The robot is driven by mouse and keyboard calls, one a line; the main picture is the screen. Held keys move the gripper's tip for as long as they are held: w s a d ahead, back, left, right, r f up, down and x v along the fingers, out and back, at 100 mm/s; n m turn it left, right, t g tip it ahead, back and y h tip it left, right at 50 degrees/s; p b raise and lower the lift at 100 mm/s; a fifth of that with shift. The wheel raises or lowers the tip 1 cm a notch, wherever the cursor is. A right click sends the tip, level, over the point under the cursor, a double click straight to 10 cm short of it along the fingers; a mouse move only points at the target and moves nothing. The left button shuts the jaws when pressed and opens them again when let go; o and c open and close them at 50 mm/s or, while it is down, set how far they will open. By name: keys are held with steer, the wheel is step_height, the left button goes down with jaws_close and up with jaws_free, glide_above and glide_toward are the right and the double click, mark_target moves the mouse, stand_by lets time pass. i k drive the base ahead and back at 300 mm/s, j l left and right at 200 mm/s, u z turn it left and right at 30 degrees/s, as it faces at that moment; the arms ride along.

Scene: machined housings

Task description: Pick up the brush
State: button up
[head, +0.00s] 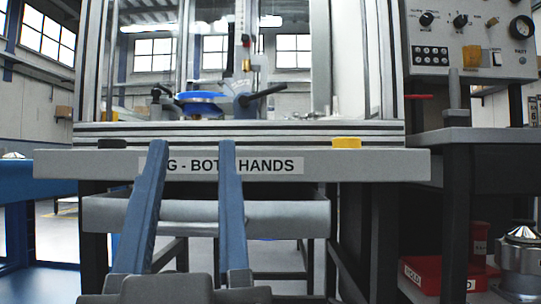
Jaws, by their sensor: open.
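I cannot make out a brush in the head view. My gripper (192,152) reaches up from the bottom, left of centre, with its two long blue fingers apart. Nothing shows held between them. In the picture the fingertips overlap the front of a grey bench, covering part of a label that ends in "HANDS" (268,166). I cannot tell whether they touch it.
A framed, glazed enclosure (388,70) stands on the bench (380,163), with a blue round part (203,103) inside. A yellow button (346,143) and a black button (112,143) sit on the bench edge. At right are a control panel (470,35), red bin (428,274) and metal housing (521,262).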

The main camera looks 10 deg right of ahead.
mark_target(454, 117)
steer(key=z, duration=1.25)
